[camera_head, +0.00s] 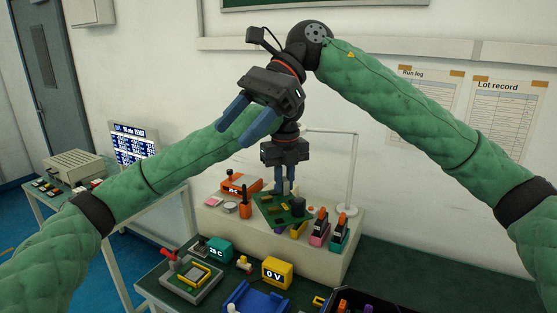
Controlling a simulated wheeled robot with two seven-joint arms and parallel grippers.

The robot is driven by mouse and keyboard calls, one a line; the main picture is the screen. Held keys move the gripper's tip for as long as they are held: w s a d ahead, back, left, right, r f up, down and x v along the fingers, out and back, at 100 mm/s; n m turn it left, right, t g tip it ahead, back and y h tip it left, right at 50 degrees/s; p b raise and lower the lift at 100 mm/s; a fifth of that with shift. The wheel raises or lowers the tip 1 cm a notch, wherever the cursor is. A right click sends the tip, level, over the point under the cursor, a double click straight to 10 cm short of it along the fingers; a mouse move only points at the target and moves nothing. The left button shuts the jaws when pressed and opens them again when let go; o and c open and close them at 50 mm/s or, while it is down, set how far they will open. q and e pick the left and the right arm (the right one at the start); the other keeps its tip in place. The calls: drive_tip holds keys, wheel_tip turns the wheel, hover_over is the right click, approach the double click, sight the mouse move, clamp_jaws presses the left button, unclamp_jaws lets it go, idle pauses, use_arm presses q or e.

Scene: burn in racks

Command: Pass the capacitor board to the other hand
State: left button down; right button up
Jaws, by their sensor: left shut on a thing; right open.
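The capacitor board (268,205) is a green circuit board with small parts on it, tilted in the picture above the cream raised shelf. My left gripper (284,192) points straight down with its blue fingers shut on the board. Whether the board touches anything below it is hard to tell. My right gripper (237,134) is open and empty, up and to the left of the board, its blue fingers pointing down and left. It overlaps my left forearm in the picture and is apart from the board.
The cream shelf (310,259) holds an orange unit (241,183), a white lamp stand (352,175) and pink and teal tools near the board. In front are a yellow meter (277,272), a teal meter (218,249), a grey fixture (190,283) and a blue holder (256,300).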

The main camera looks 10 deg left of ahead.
wheel_tip(320, 180, down, 4)
drive_tip(key=a+t+h, duration=0.2)
drive_tip(key=t+h, duration=0.1)
drive_tip(key=m+t+h, duration=0.3)
drive_tip(key=t+h, duration=0.4)
drive_tip(key=h, duration=0.1)
approach(296, 201)
drive_tip(key=x, duration=1)
clamp_jaws()
use_arm(q)
drive_tip(key=c, duration=1.3)
unclamp_jaws()
